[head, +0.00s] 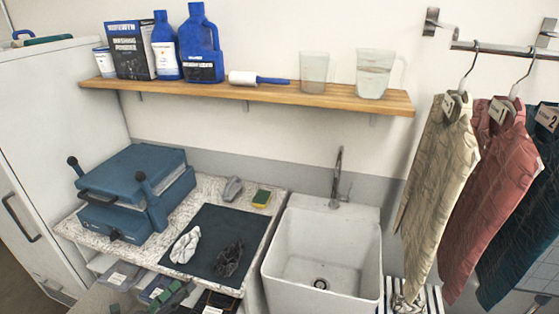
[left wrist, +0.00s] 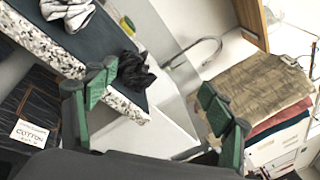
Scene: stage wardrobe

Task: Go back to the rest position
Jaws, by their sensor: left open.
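My left gripper (head: 148,301) shows only in part at the bottom edge of the head view, as green finger pieces in front of the counter. In the left wrist view my left gripper (left wrist: 157,80) has its two green fingers spread wide, with nothing held between them. Behind the fingers are the counter edge and the white sink (left wrist: 135,140). My right gripper is in neither view.
A dark mat (head: 212,222) on the speckled counter holds a white crumpled cloth (head: 185,245) and a black one (head: 229,259). A blue press (head: 135,190) stands left. The sink (head: 322,250) and hanging garments (head: 440,180) are right. Labelled bins (head: 120,275) sit below the counter.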

